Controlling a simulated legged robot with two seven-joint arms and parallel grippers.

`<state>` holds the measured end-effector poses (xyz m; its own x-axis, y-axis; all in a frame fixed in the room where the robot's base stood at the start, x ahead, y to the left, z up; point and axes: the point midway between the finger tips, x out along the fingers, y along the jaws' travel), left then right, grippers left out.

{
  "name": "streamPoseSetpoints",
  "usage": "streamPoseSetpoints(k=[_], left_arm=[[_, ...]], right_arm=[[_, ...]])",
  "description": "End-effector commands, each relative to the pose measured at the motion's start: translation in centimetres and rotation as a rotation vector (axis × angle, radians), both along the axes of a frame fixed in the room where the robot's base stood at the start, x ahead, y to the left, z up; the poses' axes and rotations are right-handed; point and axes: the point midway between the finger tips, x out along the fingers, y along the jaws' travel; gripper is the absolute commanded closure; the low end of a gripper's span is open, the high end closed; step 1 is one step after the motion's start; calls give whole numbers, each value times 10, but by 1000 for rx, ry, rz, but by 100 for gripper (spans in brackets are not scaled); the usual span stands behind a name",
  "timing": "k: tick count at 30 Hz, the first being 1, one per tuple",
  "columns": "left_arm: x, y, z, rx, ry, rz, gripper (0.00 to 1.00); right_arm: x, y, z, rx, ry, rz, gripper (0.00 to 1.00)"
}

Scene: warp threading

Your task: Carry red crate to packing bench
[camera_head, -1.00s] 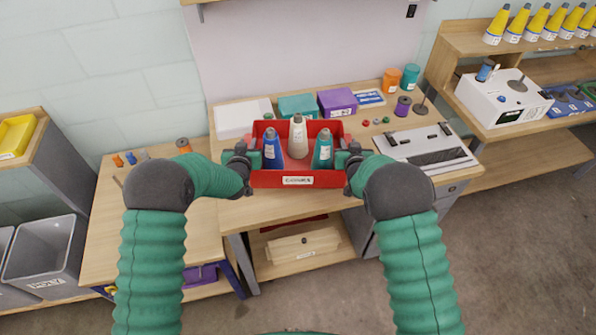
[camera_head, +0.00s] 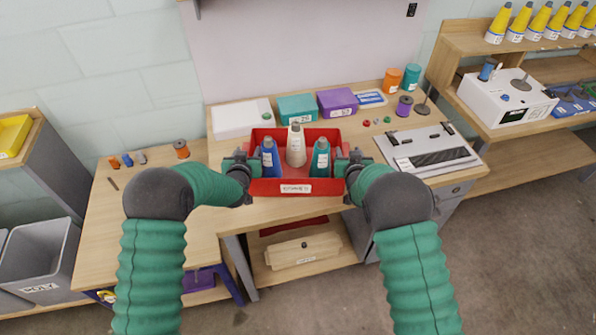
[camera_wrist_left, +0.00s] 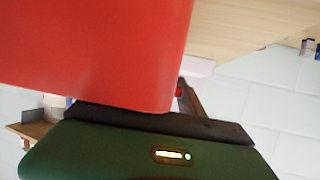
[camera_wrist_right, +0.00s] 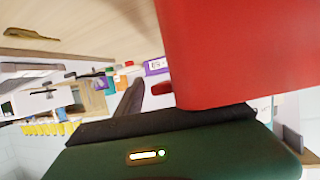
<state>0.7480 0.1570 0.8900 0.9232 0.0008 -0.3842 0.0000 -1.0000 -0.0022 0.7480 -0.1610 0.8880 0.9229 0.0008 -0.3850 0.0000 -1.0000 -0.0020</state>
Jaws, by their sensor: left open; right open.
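The red crate (camera_head: 266,188) is at the front middle of the wooden bench (camera_head: 358,132) in the head view, upright. It holds a blue bottle (camera_head: 270,160), a cream bottle (camera_head: 296,147) and a teal bottle (camera_head: 320,160). My left gripper (camera_head: 245,168) is open at the crate's left end, and my right gripper (camera_head: 350,166) is open at its right end. The crate's red wall shows close against a dark finger in the left wrist view (camera_wrist_left: 90,50) and the right wrist view (camera_wrist_right: 230,50). The crate's underside is hidden, so I cannot tell whether it rests on the bench.
A flat grey-white device (camera_head: 428,148) lies at right. A lower wooden table (camera_head: 130,210) is at left, with a grey bin (camera_head: 45,265) beside it.

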Motion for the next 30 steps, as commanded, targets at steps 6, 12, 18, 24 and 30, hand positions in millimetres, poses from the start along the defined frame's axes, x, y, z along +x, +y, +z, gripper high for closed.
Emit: streamPoseSetpoints(k=[6, 12, 18, 24, 30], left_arm=[[-27, -1, 12, 1, 0, 0, 55], [-76, -2, 33, 1, -1, -2, 55], [-106, -3, 43, 2, 1, -1, 55], [-110, -2, 45, 2, 1, 0, 55], [-110, -2, 45, 2, 0, 0, 55]], right_arm=[[0, 0, 1, 0, -1, 0, 55], [0, 0, 1, 0, -1, 0, 55], [0, 0, 0, 0, 0, 0, 55], [-15, 0, 7, 1, 0, 0, 55], [-62, 0, 27, 2, -1, -1, 55]])
